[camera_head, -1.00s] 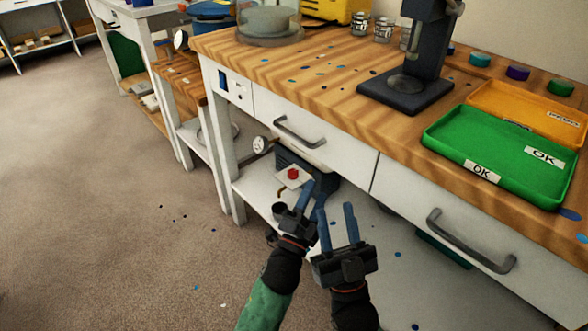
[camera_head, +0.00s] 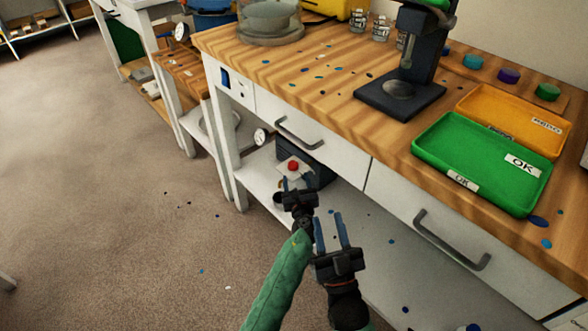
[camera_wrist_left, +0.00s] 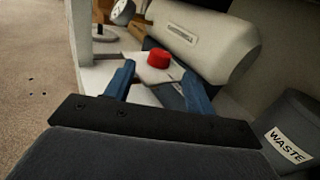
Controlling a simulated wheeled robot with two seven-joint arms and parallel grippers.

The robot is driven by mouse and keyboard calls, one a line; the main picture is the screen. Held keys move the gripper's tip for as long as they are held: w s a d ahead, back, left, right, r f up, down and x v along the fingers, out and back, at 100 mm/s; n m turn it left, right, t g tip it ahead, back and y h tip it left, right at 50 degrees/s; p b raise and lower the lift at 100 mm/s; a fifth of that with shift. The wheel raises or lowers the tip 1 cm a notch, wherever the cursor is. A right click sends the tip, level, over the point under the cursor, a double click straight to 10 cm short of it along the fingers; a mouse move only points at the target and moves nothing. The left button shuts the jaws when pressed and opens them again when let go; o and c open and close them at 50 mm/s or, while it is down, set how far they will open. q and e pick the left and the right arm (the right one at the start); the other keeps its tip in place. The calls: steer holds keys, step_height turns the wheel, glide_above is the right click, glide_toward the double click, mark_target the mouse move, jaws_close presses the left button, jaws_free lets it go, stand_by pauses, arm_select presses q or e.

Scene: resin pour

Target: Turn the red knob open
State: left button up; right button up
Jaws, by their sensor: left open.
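The red knob (camera_head: 293,165) sits on a pale plate (camera_head: 298,174) at a dark unit on the shelf under the workbench. In the left wrist view the knob (camera_wrist_left: 159,58) shows just past and between the blue fingertips, with no visible contact. My left gripper (camera_head: 297,182) is open, reaching under the bench toward the knob; its fingers (camera_wrist_left: 157,72) are spread with nothing between them. My right gripper (camera_head: 329,215) is open and empty, lower and to the right, outside the shelf.
The bench drawer with a grey handle (camera_head: 299,132) hangs above the knob. A round gauge (camera_head: 261,136) stands left of it. In the wrist view, a pale rounded housing (camera_wrist_left: 205,40) lies behind the knob and a WASTE bin (camera_wrist_left: 291,143) stands at right. Bench legs are close at left.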

mark_target(294, 168)
arm_select(q)
steer(key=w, duration=0.2)
steer(key=w+a, duration=0.1)
steer(key=w, duration=0.2)
steer(key=shift+w+b, duration=0.3)
arm_select(e)
step_height(294, 168, up, 7)
steer(key=s+d+t, duration=0.1)
steer(key=s+t, duration=0.1)
steer(key=shift+s+t+y, duration=0.25)
steer(key=shift+t+y, duration=0.05)
steer(key=shift+y, duration=0.1)
